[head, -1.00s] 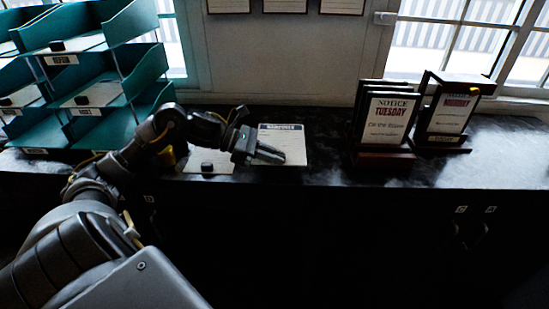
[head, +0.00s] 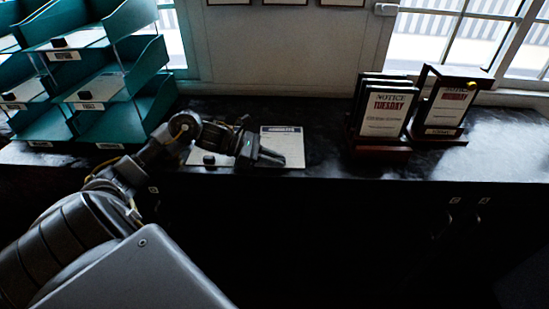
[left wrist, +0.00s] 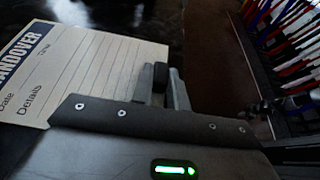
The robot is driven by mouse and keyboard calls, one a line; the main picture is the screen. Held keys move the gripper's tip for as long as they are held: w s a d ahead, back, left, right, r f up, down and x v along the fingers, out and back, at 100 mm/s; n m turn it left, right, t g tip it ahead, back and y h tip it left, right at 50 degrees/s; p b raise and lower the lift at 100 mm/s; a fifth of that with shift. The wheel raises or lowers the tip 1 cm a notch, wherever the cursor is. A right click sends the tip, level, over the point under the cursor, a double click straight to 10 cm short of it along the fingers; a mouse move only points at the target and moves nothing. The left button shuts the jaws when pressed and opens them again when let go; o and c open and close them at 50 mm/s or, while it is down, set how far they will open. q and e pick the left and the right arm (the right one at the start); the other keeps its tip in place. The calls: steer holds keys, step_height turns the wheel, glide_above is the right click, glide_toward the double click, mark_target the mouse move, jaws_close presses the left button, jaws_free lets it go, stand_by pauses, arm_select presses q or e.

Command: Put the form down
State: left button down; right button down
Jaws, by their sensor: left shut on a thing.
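The form, a pale sheet (head: 287,143) with a dark header, is over the black counter in the middle of the head view. It shows at the left of the left wrist view (left wrist: 95,75), where the header reads HANDOVER. My left gripper (head: 272,158) covers its lower left part. In the left wrist view its fingers (left wrist: 160,88) are shut on a small black block (left wrist: 153,77) at the form's lower edge. The form looks flat and level with the counter; I cannot tell whether it touches. My right gripper is out of view.
Another pale sheet with a black knob (head: 208,160) lies just left of the form. Green stacked trays (head: 148,105) stand at the left. Two dark stands with TUESDAY notices (head: 385,115) (head: 447,107) stand at the right. The counter (head: 325,145) is clear between form and stands.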

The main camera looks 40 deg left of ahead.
arm_select(q)
steer(key=shift+f, duration=0.15)
steer(key=c, duration=1.8)
jaws_free()
steer(key=o, duration=0.4)
steer(key=shift+o, duration=0.2)
